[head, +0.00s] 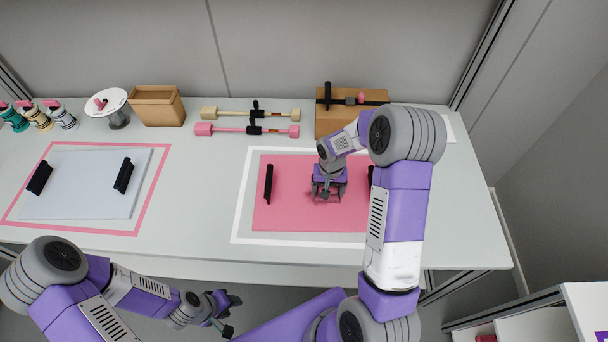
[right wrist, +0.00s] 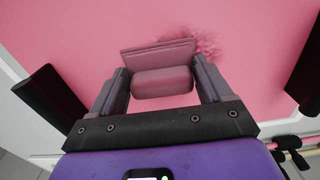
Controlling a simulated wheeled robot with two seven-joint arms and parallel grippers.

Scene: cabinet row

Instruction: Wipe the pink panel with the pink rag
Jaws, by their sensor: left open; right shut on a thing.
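The pink panel (head: 290,213) lies on the table inside a white outlined frame, with a black handle near each side. In the right wrist view the panel (right wrist: 100,30) shows a dark smudge (right wrist: 205,42) just beyond the rag. My right gripper (head: 327,196) is over the panel's middle. It is shut on the pink rag (right wrist: 160,82), which sits between its fingers at the panel; whether it touches cannot be told. My left gripper (head: 226,309) is open and empty, in front of the table's front edge.
A pale panel (head: 80,185) with two black handles lies in a pink outlined frame at left. Behind stand several cans (head: 40,118), a round white stand (head: 106,103), a wooden box (head: 157,106), two mallet-like tools (head: 250,129) and a cardboard box (head: 335,121). The table between the panels is clear.

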